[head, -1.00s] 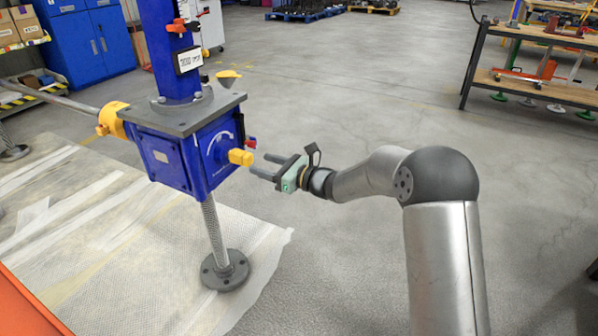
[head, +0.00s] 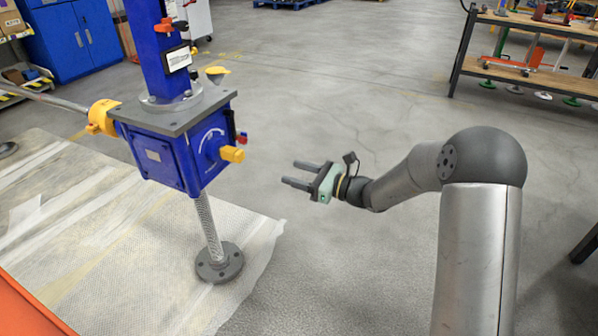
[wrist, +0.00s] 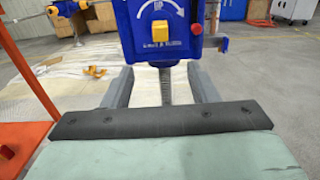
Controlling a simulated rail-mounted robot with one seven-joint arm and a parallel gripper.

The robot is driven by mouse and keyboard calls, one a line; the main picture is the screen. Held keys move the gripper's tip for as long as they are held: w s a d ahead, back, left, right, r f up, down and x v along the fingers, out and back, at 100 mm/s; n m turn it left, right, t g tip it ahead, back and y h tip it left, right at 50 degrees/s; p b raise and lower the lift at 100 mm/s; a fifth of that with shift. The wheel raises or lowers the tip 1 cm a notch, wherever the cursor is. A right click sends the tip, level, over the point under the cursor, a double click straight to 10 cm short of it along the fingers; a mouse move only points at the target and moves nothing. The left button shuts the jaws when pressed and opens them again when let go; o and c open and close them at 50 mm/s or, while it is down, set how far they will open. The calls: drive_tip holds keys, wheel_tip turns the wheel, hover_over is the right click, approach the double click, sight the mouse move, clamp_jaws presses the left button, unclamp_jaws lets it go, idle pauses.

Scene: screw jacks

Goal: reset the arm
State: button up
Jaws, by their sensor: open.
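My gripper (head: 297,174) is open and empty in the head view, its two dark fingers pointing left toward the blue screw jack (head: 166,160). There is a clear gap between the fingertips and the jack's yellow knob (head: 232,154). In the wrist view, my gripper (wrist: 164,88) shows its two grey fingers spread apart. Beyond them is the blue jack housing (wrist: 185,45) with its yellow knob (wrist: 160,34), above the threaded spindle (wrist: 166,86). My arm is bent at the elbow on the right of the head view.
A round foot plate (head: 219,264) under the spindle rests on translucent sheeting (head: 110,270). A workbench (head: 520,72) stands at the back right and blue cabinets (head: 78,40) at the back left. The grey floor (head: 350,110) around my gripper is clear.

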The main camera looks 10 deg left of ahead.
drive_tip(key=s+d+r+n+g+h+p, duration=0.25)
drive_tip(key=s+r+n+p, duration=0.25)
drive_tip(key=s+r+p, duration=0.25)
drive_tip(key=s+d+r+n+g+h+p, duration=0.25)
drive_tip(key=s+r+n+h+p, duration=0.2)
drive_tip(key=s+r+p, duration=0.35)
drive_tip(key=s+d+r+n+h+p, duration=0.5)
drive_tip(key=s+d+r+n+p, duration=0.1)
drive_tip(key=s+d, duration=0.3)
drive_tip(key=s+d+r+n+h+p, duration=0.5)
drive_tip(key=s+d+r+p, duration=0.4)
drive_tip(key=d, duration=0.2)
drive_tip(key=shift+s+d+n+t+p, duration=0.2)
drive_tip(key=shift+n+t+p, duration=0.1)
drive_tip(key=shift+n+t, duration=0.15)
drive_tip(key=shift+w, duration=0.1)
